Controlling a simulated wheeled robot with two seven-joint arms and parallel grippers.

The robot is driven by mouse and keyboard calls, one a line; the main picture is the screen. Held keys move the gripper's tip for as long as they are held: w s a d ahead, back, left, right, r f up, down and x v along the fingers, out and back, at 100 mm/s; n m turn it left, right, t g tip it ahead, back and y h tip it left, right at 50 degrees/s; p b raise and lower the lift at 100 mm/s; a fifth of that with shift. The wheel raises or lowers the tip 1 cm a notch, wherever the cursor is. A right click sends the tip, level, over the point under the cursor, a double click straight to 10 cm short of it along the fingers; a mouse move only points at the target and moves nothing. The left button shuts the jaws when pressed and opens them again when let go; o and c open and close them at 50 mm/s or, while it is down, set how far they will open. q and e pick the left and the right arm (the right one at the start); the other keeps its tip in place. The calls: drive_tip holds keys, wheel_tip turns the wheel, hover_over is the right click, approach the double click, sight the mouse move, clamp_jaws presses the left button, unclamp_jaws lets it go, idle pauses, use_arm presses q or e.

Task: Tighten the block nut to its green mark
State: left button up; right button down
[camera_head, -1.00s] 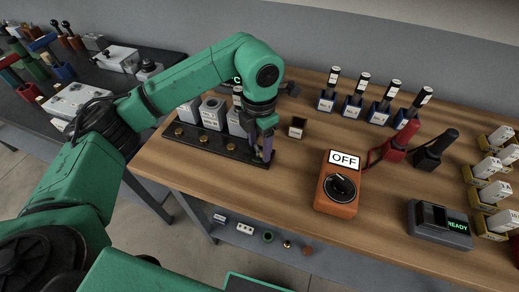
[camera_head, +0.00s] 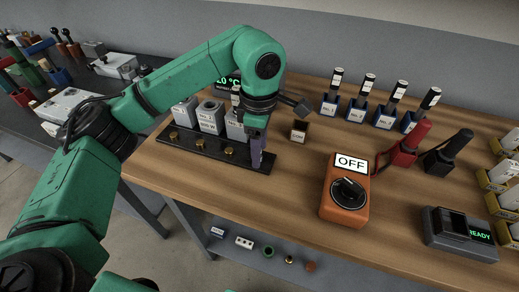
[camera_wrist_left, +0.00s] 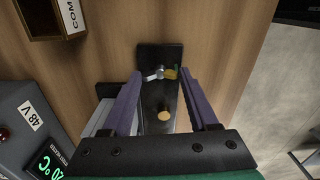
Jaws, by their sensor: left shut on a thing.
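The block nut (camera_wrist_left: 160,73) is a small silver wing-shaped nut near the far end of a black base plate, between my fingertips in the left wrist view. A yellow-green patch sits at its right wing; I cannot tell how the wing lines up with the green mark. My left gripper (camera_head: 257,151) points down over the right end of the black base (camera_head: 209,155). The head view hides the nut behind the fingers. My right gripper is not in view.
Grey blocks (camera_head: 210,117) and brass knobs (camera_head: 199,143) line the base beside the gripper. A temperature display box (camera_wrist_left: 38,140) is close by. A small COM box (camera_head: 299,131) and an orange OFF switch (camera_head: 345,193) stand to the right. Bare wood lies in between.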

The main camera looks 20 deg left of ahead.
use_arm(q)
drive_tip(key=shift+w+r+m, duration=0.1)
drive_tip(key=shift+r+m, duration=0.1)
drive_tip(key=shift+m, duration=0.4)
drive_tip(key=o, duration=1.4)
drive_tip(key=shift+f, duration=0.1)
drive_tip(key=shift+r, duration=0.45)
wheel_tip(320, 180, up, 14)
drive_tip(key=shift+f+p, duration=0.15)
drive_tip(key=shift+p, duration=0.95)
